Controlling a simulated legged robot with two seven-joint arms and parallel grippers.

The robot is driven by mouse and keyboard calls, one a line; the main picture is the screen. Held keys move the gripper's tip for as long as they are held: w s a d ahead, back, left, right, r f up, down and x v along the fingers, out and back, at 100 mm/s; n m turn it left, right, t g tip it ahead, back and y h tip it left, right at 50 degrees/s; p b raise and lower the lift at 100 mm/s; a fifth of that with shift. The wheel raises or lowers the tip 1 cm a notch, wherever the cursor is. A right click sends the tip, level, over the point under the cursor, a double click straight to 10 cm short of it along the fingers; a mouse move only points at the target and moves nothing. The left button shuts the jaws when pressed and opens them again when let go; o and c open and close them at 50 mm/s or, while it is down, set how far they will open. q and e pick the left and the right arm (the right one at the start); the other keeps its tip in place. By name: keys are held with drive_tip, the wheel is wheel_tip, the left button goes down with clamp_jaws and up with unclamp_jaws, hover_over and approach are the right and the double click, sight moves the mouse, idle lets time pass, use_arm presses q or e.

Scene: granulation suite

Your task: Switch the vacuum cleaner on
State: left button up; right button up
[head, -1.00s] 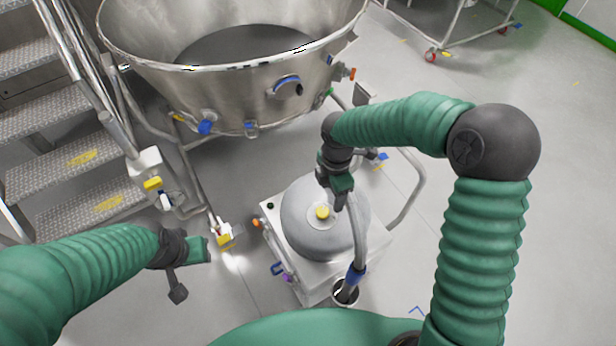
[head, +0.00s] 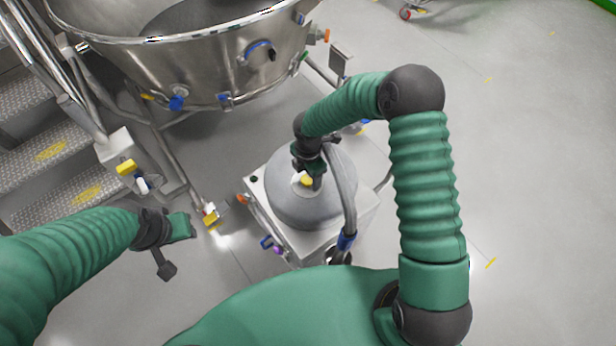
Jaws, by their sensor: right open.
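The vacuum cleaner is a white box-shaped unit (head: 322,245) with a round grey dome (head: 290,205) on top, in the middle of the head view. A yellow knob (head: 306,181) sits at the dome's centre. My right gripper (head: 313,178) is open, pointing down right over the knob and partly covering it. I cannot tell whether its fingers touch the knob.
A large steel bowl (head: 190,60) on a frame stands behind the cleaner. Metal stairs (head: 50,150) rise at the left. A caster with a yellow part (head: 211,216) stands near my left gripper. The floor at the right is clear.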

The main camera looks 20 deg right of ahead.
drive_tip(key=shift+w+a+f, duration=0.1)
drive_tip(key=shift+f, duration=0.3)
clamp_jaws()
